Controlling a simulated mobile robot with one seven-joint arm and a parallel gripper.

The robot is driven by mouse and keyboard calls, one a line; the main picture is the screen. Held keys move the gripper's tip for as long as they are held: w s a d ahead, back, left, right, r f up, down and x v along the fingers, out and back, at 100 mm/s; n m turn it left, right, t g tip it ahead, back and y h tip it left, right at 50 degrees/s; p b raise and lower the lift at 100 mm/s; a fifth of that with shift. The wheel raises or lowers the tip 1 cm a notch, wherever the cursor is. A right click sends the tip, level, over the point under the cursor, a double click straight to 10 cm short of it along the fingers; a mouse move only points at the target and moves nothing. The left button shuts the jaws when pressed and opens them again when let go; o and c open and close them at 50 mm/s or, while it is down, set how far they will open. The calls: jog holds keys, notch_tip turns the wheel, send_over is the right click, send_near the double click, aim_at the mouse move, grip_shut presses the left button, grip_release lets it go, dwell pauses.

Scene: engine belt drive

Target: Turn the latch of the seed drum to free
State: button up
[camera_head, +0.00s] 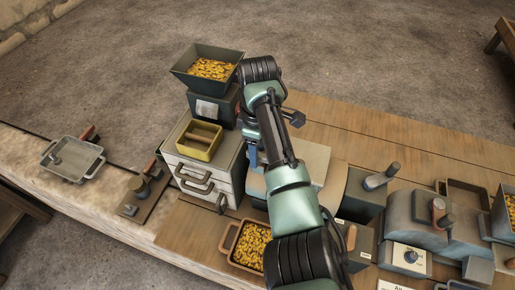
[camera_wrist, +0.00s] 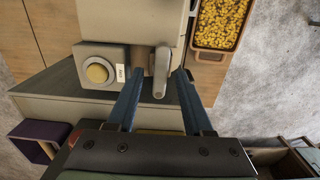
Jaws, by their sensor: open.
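In the wrist view a grey lever (camera_wrist: 161,70), which looks like the latch, stands on the front of a pale machine body (camera_wrist: 120,18). Beside it on the left are a small label (camera_wrist: 121,73), too small to read, and a round yellowish knob (camera_wrist: 97,73). My gripper (camera_wrist: 160,84) is open, with one blue finger on each side of the lever; I cannot tell whether either touches it. In the head view my gripper (camera_head: 252,152) is partly hidden by my arm, which also covers much of the machine. I cannot make out the latch there.
A tray of yellow seeds (camera_head: 250,245) stands at the front of the wooden bench (camera_head: 350,140). A seed hopper (camera_head: 212,68) and a drawer cabinet (camera_head: 205,178) with a yellow box (camera_head: 199,140) are left of my arm. A grey control box (camera_head: 409,258) stands at right.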

grip_shut()
jog(key=shift+r+m, duration=0.1)
jog(key=shift+m, duration=0.2)
jog(key=m+p, duration=0.2)
jog(key=m, duration=0.1)
jog(key=shift+w+m+p, duration=0.1)
jog(key=shift+m+p, duration=0.25)
jog(key=shift+m, duration=0.05)
jog(key=m+p, duration=0.1)
jog(key=m, duration=0.3)
jog(key=shift+p, duration=0.35)
jog(key=m, duration=0.2)
jog(key=m+p, duration=0.1)
jog(key=m, duration=0.1)
jog(key=shift+w+d+m, duration=0.1)
jog(key=shift+d+m, duration=0.1)
jog(key=shift+m, duration=0.2)
jog(key=shift+d+m+p, duration=0.15)
jog(key=shift+m+p, duration=0.25)
jog(key=shift+m, duration=1.9)
